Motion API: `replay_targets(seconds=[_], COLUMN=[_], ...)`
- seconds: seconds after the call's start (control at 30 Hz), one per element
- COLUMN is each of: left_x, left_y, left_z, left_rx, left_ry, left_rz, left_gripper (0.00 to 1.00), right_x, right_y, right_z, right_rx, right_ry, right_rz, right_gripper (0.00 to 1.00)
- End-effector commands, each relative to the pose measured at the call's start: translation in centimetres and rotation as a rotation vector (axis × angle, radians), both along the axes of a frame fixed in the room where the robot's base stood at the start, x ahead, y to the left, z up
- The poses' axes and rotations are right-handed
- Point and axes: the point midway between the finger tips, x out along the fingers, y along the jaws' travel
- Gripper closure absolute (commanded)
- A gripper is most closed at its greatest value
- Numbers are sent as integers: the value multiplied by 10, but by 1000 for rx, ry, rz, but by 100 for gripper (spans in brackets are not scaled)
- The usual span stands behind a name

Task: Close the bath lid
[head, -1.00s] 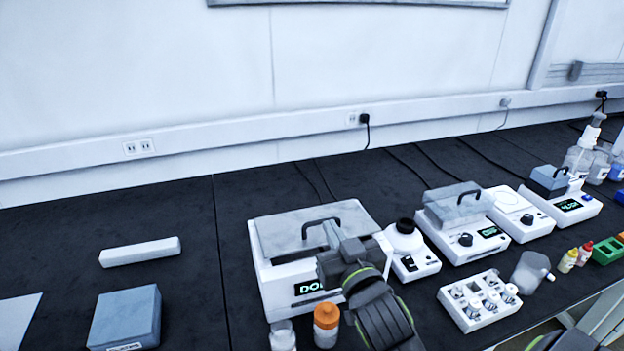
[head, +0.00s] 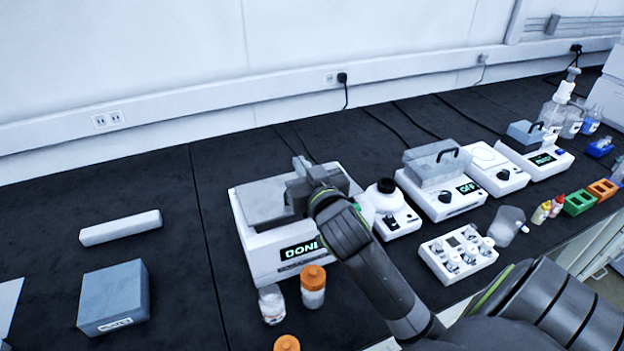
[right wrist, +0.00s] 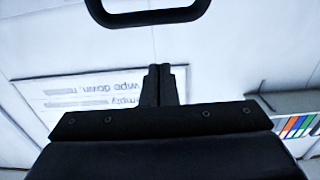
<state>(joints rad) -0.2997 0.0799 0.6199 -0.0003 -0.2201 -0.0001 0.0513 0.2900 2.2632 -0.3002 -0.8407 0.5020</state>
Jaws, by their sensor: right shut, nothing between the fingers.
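The bath is a white box with a lit green display (head: 275,262), left of the middle of the bench in the head view. Its grey lid (head: 262,200) lies over its top; my arm hides the lid's right part, and I cannot tell how far the lid is tilted. My right gripper (head: 300,168) is over the lid's far right part, its fingers shut and empty. The shut fingers also show in the right wrist view (right wrist: 160,72). A black handle (right wrist: 150,16) shows above the fingertips there, apart from them in the picture. My left gripper is not in view.
Orange-capped bottle (head: 313,287) and clear jar (head: 271,304) stand before the bath. A white device with a black knob (head: 395,222) stands close on its right, then more instruments and a vial rack (head: 458,252).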

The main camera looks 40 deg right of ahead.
Motion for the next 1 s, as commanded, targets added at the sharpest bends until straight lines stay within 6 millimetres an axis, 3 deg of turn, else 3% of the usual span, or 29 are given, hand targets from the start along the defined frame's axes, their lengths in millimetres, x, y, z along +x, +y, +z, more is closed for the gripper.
replay_targets(seconds=[0.2, 0.73, 1.0], left_x=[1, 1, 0], left_y=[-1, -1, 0], left_z=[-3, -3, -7], left_rx=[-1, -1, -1], left_ry=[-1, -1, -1], left_rz=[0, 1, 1], left_gripper=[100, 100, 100], right_x=[-10, -14, -24], right_y=[2, 3, 6], right_z=[-31, -40, -66], right_rx=[2, 0, 2], right_ry=[4, 1, 3], right_rz=[-1, 0, 0], right_gripper=[100, 100, 100])
